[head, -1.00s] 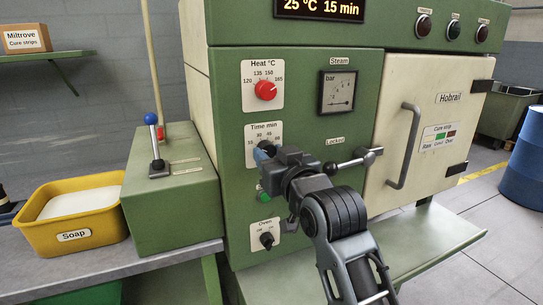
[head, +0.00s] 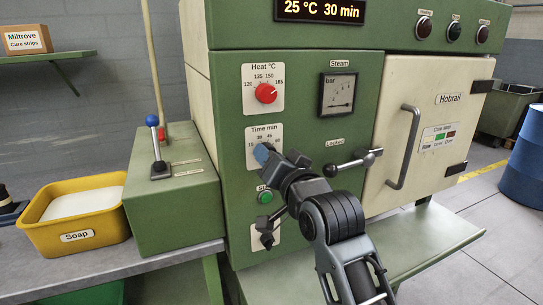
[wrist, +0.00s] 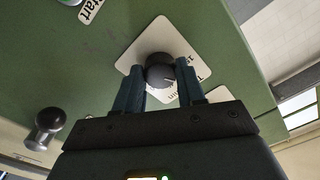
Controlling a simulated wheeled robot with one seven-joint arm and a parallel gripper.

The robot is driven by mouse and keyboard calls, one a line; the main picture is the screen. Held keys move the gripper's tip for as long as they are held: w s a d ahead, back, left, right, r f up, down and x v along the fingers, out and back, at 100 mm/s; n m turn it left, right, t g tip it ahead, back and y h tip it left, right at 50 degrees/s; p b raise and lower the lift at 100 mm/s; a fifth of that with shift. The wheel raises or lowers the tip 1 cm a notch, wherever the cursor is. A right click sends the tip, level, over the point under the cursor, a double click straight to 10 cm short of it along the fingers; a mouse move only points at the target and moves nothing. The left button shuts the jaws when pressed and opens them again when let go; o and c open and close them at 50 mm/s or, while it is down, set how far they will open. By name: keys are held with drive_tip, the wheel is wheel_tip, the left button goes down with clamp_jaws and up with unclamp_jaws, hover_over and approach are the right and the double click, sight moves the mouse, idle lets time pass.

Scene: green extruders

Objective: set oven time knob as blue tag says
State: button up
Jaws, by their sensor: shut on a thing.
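The time knob, a round black dial (wrist: 160,72) with a pale pointer mark, shows in the wrist view on its white plate. In the head view its plate (head: 277,130), labelled Time min, is on the green oven front, with the knob mostly hidden. My gripper (head: 262,153) is shut on the knob, with one blue finger on each side of it in the wrist view. The oven display (head: 319,11) reads 25 °C 30 min. I cannot make out a blue tag in either view.
The red heat knob (head: 266,93) is above, and the green start button (head: 265,197) is close below my gripper. A locker lever (head: 352,163) sticks out to the right of it. The cream oven door (head: 431,100) is shut.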

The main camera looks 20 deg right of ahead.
drive_tip(key=m, duration=0.8)
drive_tip(key=shift+m, duration=0.4)
idle(0.4)
drive_tip(key=o, duration=1)
drive_tip(key=shift+o, duration=0.2)
drive_tip(key=shift+s, duration=0.1)
drive_tip(key=s, duration=0.7)
drive_tip(key=shift+s+b, duration=0.35)
